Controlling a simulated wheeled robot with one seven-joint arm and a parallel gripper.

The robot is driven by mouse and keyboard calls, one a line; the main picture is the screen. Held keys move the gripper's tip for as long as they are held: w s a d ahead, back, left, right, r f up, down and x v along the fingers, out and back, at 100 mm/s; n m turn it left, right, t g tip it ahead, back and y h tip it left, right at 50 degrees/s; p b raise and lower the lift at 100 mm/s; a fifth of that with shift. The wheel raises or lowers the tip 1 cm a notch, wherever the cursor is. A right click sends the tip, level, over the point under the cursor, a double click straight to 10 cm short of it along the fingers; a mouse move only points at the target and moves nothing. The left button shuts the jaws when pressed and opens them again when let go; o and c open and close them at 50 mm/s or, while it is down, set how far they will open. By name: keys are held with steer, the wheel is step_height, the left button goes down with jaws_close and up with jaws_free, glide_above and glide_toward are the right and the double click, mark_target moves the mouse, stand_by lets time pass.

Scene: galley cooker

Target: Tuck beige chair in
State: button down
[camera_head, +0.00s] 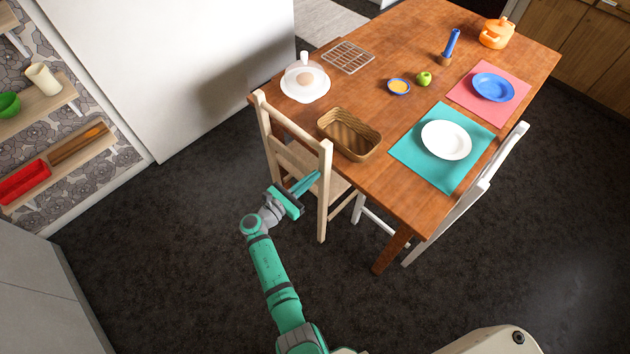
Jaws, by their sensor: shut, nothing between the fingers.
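The beige chair (325,190) stands upright at the near left end of the wooden table (375,181). Its backrest faces me, and the front of its seat reaches toward the table's end. My gripper (312,183) is shut and empty, at the near side of the backrest below its upper slat. I cannot tell whether its fingers touch the chair. Part of the seat and some chair legs are hidden behind the backrest and under the table.
A white chair (474,190) stands at the table's right side. A wicker basket (349,134), a glass-domed dish (305,83) and a white plate (446,140) are on the table. Shelves (62,160) line the left wall. Dark floor (160,240) is clear at left.

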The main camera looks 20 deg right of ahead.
steer(key=shift+d, duration=0.1)
steer(key=v, duration=1.4)
steer(key=shift+w, duration=0.1)
